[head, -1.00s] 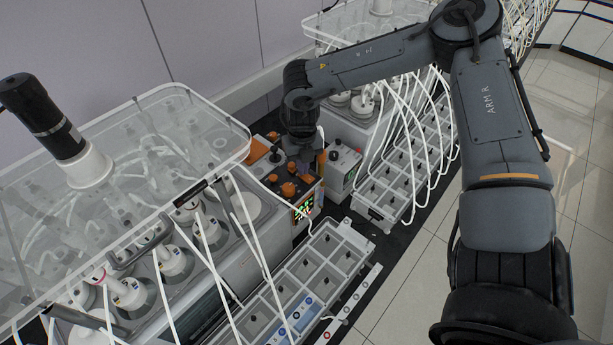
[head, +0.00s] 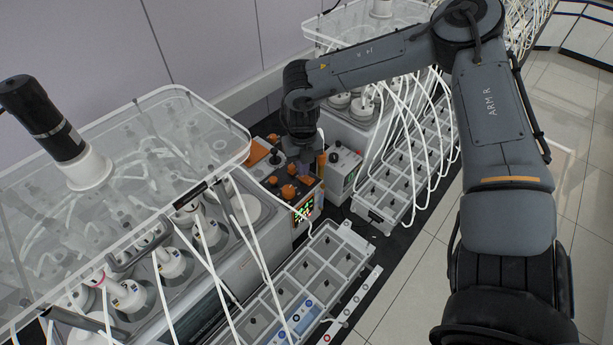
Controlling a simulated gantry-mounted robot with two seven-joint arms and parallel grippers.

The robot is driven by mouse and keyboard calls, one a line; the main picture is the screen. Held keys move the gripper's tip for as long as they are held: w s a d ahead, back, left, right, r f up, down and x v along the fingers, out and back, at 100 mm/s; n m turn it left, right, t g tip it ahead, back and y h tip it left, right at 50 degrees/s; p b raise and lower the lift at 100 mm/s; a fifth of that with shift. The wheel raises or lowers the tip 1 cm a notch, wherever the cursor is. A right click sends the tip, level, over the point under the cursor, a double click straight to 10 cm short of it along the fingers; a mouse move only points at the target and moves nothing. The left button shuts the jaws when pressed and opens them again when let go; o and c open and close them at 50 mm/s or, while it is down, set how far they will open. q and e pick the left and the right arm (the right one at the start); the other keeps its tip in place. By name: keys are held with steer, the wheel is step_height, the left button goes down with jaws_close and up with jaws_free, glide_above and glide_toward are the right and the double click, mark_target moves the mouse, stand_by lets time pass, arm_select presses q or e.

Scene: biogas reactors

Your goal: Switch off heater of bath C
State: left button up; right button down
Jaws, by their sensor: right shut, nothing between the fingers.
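A control box with several orange knobs (head: 289,191) and a lit red and green display (head: 303,209) stands at the right end of the near water bath (head: 235,262). My right gripper (head: 305,168) points down over the right part of this box, beside the orange knobs. It is shut and looks empty. Its fingertips are small and partly lost against the box, so I cannot tell whether they touch it. No readable letter shows which bath is C. My left gripper is not in view.
A clear lid (head: 110,180) with a black motor (head: 42,118) covers the near bath. White tubes hang across its front. A grey compartment tray (head: 322,262) lies before it. A second control unit (head: 342,172) and another tray (head: 405,165) are farther back. The tiled floor at right is clear.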

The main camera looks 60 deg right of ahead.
steer(key=shift+r+p, duration=1.45)
steer(key=shift+r, duration=1.4)
